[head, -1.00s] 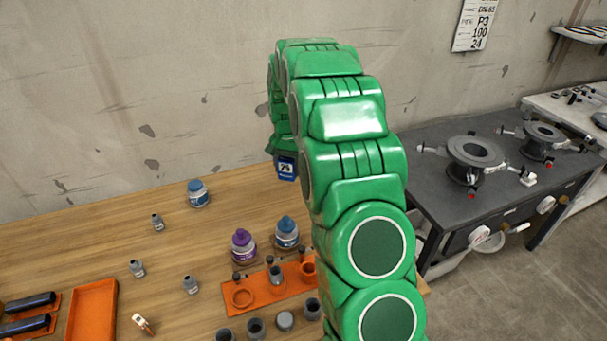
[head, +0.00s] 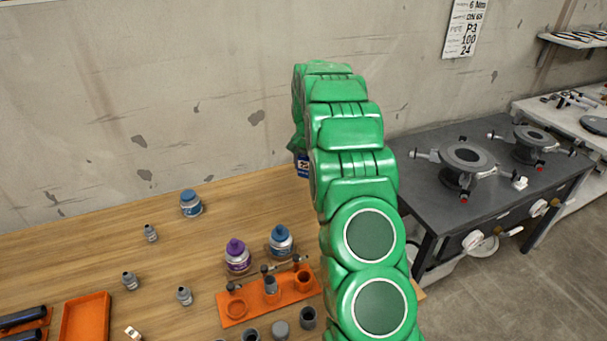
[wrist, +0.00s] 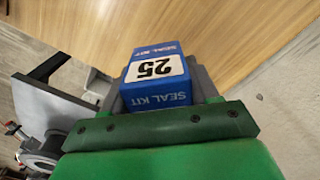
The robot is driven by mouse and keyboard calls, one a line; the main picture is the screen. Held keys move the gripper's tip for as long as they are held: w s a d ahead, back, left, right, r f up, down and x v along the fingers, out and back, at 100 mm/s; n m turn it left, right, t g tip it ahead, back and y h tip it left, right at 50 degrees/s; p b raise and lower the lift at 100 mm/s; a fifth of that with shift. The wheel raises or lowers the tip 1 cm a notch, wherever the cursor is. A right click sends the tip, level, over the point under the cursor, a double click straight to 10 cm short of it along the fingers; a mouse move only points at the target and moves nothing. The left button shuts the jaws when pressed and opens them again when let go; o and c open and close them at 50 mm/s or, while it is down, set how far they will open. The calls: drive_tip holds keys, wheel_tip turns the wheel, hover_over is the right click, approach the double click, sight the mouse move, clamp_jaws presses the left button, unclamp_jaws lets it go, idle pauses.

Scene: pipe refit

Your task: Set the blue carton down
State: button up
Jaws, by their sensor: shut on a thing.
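The blue carton (wrist: 156,78), labelled "SEAL KIT 25", sits between the grey jaws of my gripper (wrist: 160,85) in the wrist view. My gripper is shut on it. In the head view only a small part of the blue carton (head: 303,167) shows beside my green arm, near the back edge of the wooden table (head: 110,235). My arm hides most of the carton and the gripper there. I cannot tell whether the carton touches the table top.
Purple-capped (head: 237,256) and blue-capped (head: 281,241) bottles stand behind an orange holder (head: 236,308) with fittings. A dark bench (head: 430,195) with flanged parts is at right. The table's back middle is clear.

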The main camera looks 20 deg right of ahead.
drive_tip(key=shift+w+d+f, duration=0.4)
drive_tip(key=shift+w+f, duration=0.8)
drive_tip(key=shift+w, duration=0.2)
drive_tip(key=shift+w+d+f, duration=0.4)
drive_tip(key=shift+w+f, duration=0.8)
drive_tip(key=shift+w, duration=0.2)
drive_tip(key=shift+w+d+f, duration=0.4)
drive_tip(key=shift+w+f, duration=0.8)
drive_tip(key=shift+w, duration=0.2)
drive_tip(key=shift+w+f, duration=0.3)
drive_tip(key=shift+f, duration=1.55)
drive_tip(key=shift+f, duration=0.15)
drive_tip(key=o, duration=1.1)
drive_tip(key=shift+c, duration=0.2)
